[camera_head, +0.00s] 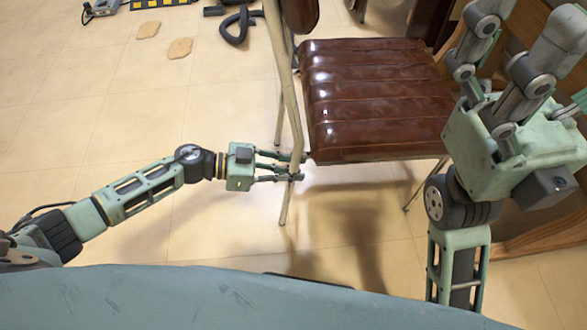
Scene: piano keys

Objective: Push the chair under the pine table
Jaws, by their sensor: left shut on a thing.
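The chair (375,95) stands upright, with a shiny brown ribbed seat and thin metal frame tubes. My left gripper (292,168) is shut on the chair's near-left upright tube, beside the seat's front-left corner. My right gripper (515,60) is raised at the right, fingers pointing up and spread apart, with nothing seen between them. It covers part of the brown wooden furniture (540,238) on the right. Only part of that furniture shows, and I cannot tell whether it is the pine table.
A dark curled hose (238,28) lies on the tiled floor at the back. Two flat tan pieces (180,48) lie left of it. A grey device (102,8) and a yellow-black striped block (160,3) are at the top left. The left floor is mostly clear.

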